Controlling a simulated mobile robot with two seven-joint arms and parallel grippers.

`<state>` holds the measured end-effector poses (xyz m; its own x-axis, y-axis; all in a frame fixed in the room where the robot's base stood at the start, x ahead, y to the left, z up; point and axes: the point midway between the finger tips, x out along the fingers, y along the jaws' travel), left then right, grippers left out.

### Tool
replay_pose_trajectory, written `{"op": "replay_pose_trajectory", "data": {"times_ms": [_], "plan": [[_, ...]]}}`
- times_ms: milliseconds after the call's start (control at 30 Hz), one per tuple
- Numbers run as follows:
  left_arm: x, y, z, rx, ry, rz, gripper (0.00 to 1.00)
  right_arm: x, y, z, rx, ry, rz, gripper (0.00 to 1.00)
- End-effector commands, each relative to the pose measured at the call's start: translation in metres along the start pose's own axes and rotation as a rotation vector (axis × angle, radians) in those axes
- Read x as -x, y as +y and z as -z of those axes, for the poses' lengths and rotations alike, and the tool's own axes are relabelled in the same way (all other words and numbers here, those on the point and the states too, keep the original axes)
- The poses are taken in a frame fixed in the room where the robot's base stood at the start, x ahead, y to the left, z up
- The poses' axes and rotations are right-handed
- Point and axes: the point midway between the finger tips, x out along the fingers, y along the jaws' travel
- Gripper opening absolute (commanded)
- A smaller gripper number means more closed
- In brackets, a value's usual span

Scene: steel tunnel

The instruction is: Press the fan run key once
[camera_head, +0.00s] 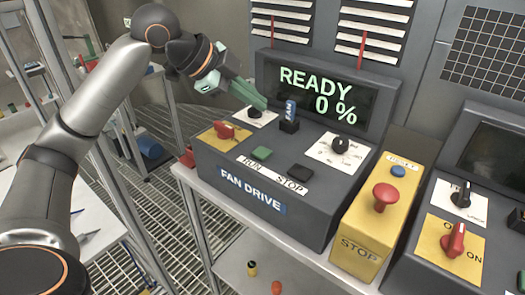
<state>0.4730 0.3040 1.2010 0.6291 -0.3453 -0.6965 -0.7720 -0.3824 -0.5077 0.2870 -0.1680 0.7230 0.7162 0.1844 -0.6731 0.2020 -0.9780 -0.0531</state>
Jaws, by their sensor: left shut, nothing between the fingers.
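The grey fan drive console (215,160) stands on a bench, with a FAN DRIVE label on its front. The console's display (318,92) reads READY 0 %. My left gripper (262,104) is shut and empty, with green fingers. In the picture its tips are above the run key, near the back of the console, apart from the key. My right gripper is not in view.
A yellow box with a red stop button (385,195) stands to the right, then another console (470,215). Steel grating floor lies left.

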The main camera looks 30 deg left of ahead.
Motion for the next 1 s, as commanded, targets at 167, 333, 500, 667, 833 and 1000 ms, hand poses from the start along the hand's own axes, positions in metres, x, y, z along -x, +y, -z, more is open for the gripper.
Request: {"op": "replay_pose_trajectory", "data": {"times_ms": [167, 333, 500, 667, 833, 1000], "plan": [[-0.007, 0.005, -0.005, 0.000, 0.000, -0.001, 0.00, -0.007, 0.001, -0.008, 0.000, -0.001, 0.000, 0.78], [-0.019, 0.014, -0.013, 0.000, 0.001, -0.001, 0.00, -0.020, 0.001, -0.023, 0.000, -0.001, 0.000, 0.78], [-0.033, 0.024, -0.023, -0.001, 0.001, -0.001, 0.00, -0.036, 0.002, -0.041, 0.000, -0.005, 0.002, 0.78], [-0.046, 0.034, -0.033, -0.001, 0.001, -0.002, 0.00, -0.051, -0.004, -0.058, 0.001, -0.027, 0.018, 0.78], [-0.058, 0.042, -0.042, 0.000, 0.000, -0.001, 0.00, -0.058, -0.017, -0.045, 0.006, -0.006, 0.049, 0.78], [-0.062, 0.045, -0.045, 0.000, -0.001, 0.000, 0.00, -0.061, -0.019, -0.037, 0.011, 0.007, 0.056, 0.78]]}}
